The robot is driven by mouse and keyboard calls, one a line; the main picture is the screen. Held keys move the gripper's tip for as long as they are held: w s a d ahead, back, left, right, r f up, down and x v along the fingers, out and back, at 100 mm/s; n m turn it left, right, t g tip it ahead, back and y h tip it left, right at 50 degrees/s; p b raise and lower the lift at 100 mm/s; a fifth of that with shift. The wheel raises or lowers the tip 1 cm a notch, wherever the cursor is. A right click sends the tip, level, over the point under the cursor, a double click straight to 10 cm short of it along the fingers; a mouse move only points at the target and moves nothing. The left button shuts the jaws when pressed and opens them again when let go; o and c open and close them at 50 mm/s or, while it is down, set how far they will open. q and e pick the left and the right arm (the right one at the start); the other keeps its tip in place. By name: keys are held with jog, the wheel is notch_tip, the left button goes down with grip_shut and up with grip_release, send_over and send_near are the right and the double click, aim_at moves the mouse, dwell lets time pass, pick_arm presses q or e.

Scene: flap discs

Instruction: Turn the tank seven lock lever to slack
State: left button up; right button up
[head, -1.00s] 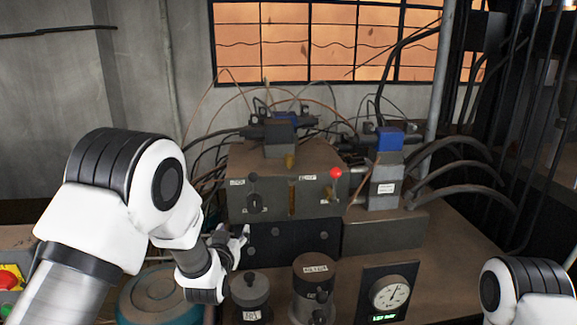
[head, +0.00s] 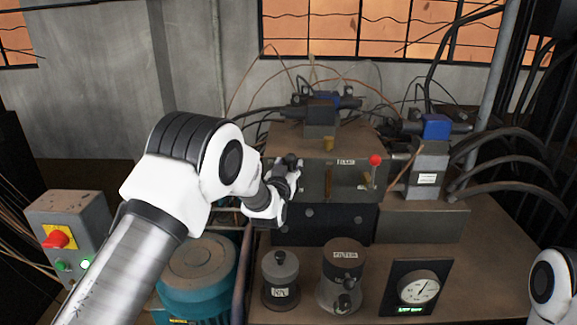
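The grey-brown valve block (head: 312,190) stands on the bench and bears two levers on its front. One lever has a red knob (head: 376,160) and points up at the right. The other lever's black knob (head: 291,159) shows at the left, just above my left gripper (head: 294,178). My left gripper is at the block's left front, overlapping this lever; I cannot tell whether it touches or grips it. Its fingers are small and partly hidden. The labels are too small to read surely, so I cannot tell which lever is tank seven's. My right gripper is out of view.
Two dark cylinders (head: 281,272) (head: 343,262) and a round gauge (head: 419,288) stand on the bench front (head: 470,285). A teal drum (head: 197,268) and a grey box with a red switch (head: 57,238) are at left. Hoses and cables crowd behind.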

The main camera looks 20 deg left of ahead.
pick_arm(q)
jog(key=shift+d, duration=0.1)
grip_shut()
jog(key=shift+a+f+n+b, duration=0.25)
jog(key=shift+n+b, duration=0.25)
jog(key=shift+b, duration=0.4)
jog(key=shift+s+a+f+n+t+y+b, duration=0.2)
jog(key=shift+a+f+n+y+b, duration=0.3)
jog(key=shift+n+b, duration=1.65)
jog(key=shift+s+a+f+n+t+y+b, duration=0.25)
jog(key=shift+a+n+b, duration=0.4)
jog(key=shift+n+b, duration=1.5)
jog(key=shift+s+a+f+n+t+y+b, duration=0.1)
jog(key=shift+a+f+n+t+y+b, duration=0.35)
jog(key=shift+n+b, duration=1.7)
jog(key=shift+a+m+b, duration=0.2)
jog(key=shift+m+b, duration=0.15)
